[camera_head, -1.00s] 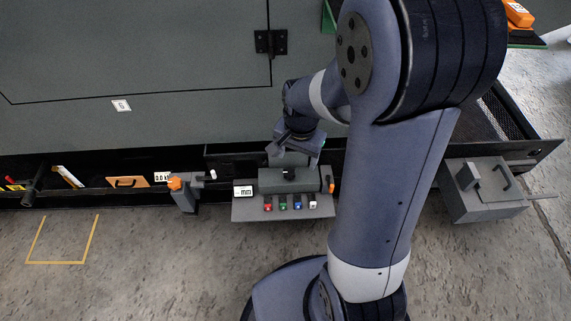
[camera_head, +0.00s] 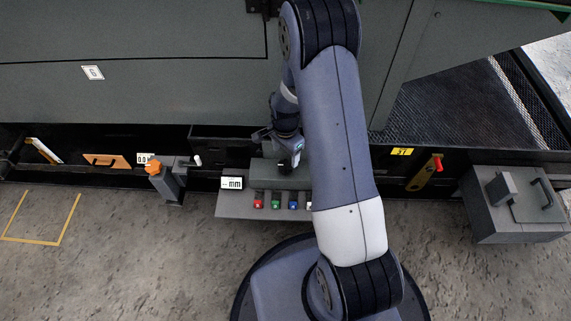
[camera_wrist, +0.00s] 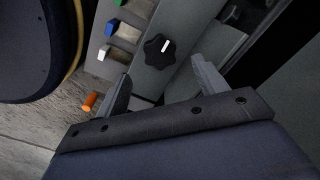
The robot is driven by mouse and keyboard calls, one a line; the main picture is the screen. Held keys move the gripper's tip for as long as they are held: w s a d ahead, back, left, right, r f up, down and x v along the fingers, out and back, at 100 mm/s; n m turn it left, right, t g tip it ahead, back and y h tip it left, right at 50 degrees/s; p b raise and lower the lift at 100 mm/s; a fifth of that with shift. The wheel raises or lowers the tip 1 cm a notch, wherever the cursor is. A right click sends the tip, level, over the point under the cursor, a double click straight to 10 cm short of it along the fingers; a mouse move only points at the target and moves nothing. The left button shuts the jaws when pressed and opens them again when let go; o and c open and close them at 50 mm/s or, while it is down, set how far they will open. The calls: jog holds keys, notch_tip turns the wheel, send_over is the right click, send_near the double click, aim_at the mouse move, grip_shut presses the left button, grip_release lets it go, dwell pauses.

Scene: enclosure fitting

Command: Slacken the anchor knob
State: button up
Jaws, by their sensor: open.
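A black lobed knob (camera_wrist: 159,51) with a white mark sits on a grey block (camera_wrist: 182,22) in the wrist view. In the head view the knob (camera_head: 286,169) is small and dark on top of the block (camera_head: 262,176), partly hidden by my arm. My gripper (camera_wrist: 161,70) is open and empty, its two fingers apart on either side of the knob's near edge. They do not appear to touch it. In the head view my gripper (camera_head: 291,152) is just above and behind the block. Whether this is the anchor knob is not labelled.
Blue, green and white buttons (camera_wrist: 112,27) line the block's shelf; a red one (camera_head: 258,204) shows in the head view. A display (camera_head: 232,183) stands left. An orange knob (camera_head: 153,168) tops a post. A lidded grey box (camera_head: 490,220) stands right. Floor in front is open.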

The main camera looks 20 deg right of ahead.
aim_at(285, 165)
notch_tip(285, 165, down, 6)
jog(key=shift+b, duration=0.85)
jog(key=shift+c, duration=0.3)
jog(key=c, duration=0.9)
